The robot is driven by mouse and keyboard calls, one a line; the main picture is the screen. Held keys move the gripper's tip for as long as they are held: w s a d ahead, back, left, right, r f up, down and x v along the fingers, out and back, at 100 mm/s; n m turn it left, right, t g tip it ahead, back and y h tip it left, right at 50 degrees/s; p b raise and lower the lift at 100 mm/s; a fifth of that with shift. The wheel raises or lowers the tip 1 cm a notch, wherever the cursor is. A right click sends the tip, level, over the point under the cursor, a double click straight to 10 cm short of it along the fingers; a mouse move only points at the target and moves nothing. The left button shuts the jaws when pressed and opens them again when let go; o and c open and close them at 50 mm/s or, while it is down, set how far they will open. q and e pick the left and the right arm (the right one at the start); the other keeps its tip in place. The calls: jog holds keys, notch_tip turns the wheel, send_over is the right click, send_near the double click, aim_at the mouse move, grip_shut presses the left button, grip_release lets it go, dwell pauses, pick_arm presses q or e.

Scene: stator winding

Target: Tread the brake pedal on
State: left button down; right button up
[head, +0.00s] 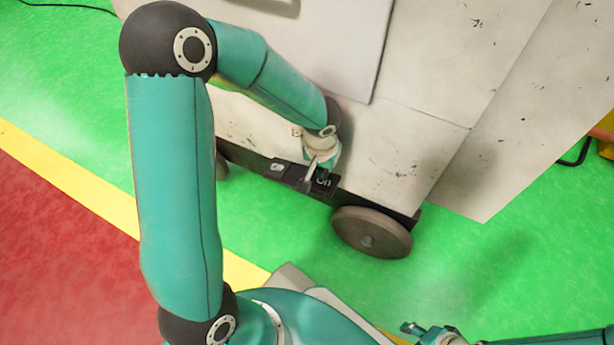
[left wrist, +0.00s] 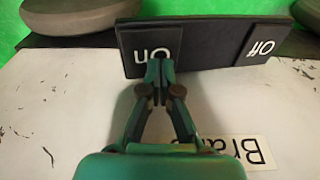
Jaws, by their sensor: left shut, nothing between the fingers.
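The black brake pedal marked "On" (head: 326,181) is low on the machine's side, beside the front wheel. It shows upside down in the left wrist view (left wrist: 138,42). The black "Off" pedal (head: 277,168) is to its left in the head view and at right in the left wrist view (left wrist: 262,40). My left gripper (head: 321,174) is shut and empty, its tips (left wrist: 159,66) over the edge of the "On" pedal and hiding part of its lettering. Whether they touch is unclear. My right gripper (head: 410,328) is at the bottom right, its opening unclear.
The worn white machine cabinet (head: 420,140) stands behind the pedals on brown wheels (head: 372,232). A partly covered "Brake" label (left wrist: 240,149) is on its panel. The green floor (head: 500,270) right of the wheel is clear. A yellow line (head: 70,175) borders red floor at left.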

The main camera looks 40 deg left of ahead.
pick_arm(q)
jog(key=shift+f+b, duration=0.3)
jog(key=shift+f, duration=0.5)
jog(key=shift+r+p, duration=2.55)
jog(key=shift+r, duration=1.05)
